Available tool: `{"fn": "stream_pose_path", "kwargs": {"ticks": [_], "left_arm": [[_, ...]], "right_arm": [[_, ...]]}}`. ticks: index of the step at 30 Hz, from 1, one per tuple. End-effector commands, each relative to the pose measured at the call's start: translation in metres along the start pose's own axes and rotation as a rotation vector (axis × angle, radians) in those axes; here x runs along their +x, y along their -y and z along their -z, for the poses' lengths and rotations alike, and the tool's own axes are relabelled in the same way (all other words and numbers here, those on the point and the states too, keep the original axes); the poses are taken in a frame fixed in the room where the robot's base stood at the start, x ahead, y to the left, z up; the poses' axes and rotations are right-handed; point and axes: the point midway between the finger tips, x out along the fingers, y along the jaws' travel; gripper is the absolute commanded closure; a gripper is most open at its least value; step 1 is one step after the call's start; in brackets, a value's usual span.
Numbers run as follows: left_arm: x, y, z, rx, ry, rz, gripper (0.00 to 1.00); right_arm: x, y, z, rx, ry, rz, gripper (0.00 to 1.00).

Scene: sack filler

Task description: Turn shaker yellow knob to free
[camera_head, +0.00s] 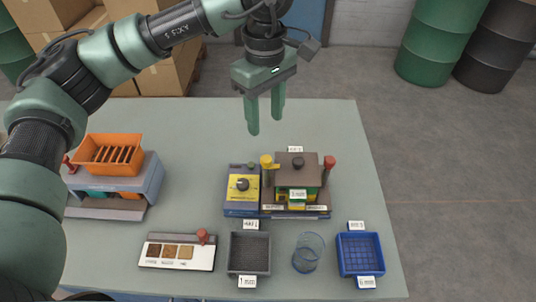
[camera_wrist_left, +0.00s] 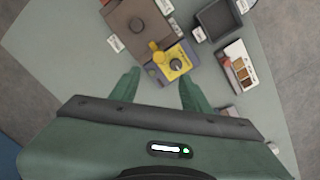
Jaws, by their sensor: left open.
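The shaker (camera_head: 310,167) is a brown-topped box on a blue base, with a yellow knob (camera_head: 266,162) at its top left, a red knob (camera_head: 329,162) at its right and a dark knob on top. Left of it is a yellow panel (camera_head: 236,197) with a dark dial. My left gripper (camera_head: 265,124) is open and empty, pointing down above and behind the shaker, apart from it. In the left wrist view the yellow knob (camera_wrist_left: 156,46) and panel (camera_wrist_left: 181,54) lie ahead of the open fingers (camera_wrist_left: 158,84). The knob's label and setting are too small to read.
An orange slotted tray (camera_head: 106,153) sits on a grey machine at left. A sample board (camera_head: 150,261), a dark sieve (camera_head: 249,236), a clear beaker (camera_head: 307,254) and a blue sieve (camera_head: 375,238) line the front. The table behind the shaker is clear.

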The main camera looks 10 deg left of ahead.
Motion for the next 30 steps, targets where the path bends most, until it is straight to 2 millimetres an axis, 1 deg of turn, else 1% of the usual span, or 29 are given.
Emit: {"fn": "stream_pose_path", "kwargs": {"ticks": [1,5,8,9,11,14,17,24,27,30], "left_arm": [[0.013,0.000,0.000,0.000,0.000,0.000,0.53],[0.029,0.000,0.000,0.000,0.000,0.000,0.53],[0.037,0.000,0.000,0.000,0.000,-0.001,0.53],[0.042,0.000,0.000,0.000,0.000,0.000,0.53],[0.045,0.000,0.000,0.000,0.000,0.000,0.53],[0.048,0.000,0.000,0.000,0.001,0.001,0.53],[0.057,0.000,0.000,-0.001,0.002,0.003,0.53],[0.095,0.001,0.000,0.000,0.002,0.004,0.53],[0.108,0.001,0.000,-0.001,0.002,0.003,0.53],[0.117,0.000,0.000,-0.001,0.002,0.000,0.53]], "right_arm": [[0.012,0.001,-0.007,0.000,0.008,0.001,0.64],[0.028,0.002,-0.018,0.000,0.021,0.002,0.64],[0.036,0.002,-0.020,-0.001,0.023,0.002,0.64],[0.041,0.002,-0.020,-0.001,0.022,0.001,0.64],[0.044,0.001,-0.018,-0.001,0.020,0.001,0.64],[0.043,0.001,-0.013,-0.001,0.013,0.000,0.64],[0.039,0.000,-0.009,-0.001,0.007,-0.001,0.64],[0.028,0.000,-0.007,0.000,0.006,-0.001,0.64],[0.024,0.000,-0.007,0.000,0.006,-0.001,0.64],[0.023,0.000,-0.007,0.000,0.006,-0.001,0.64]]}}
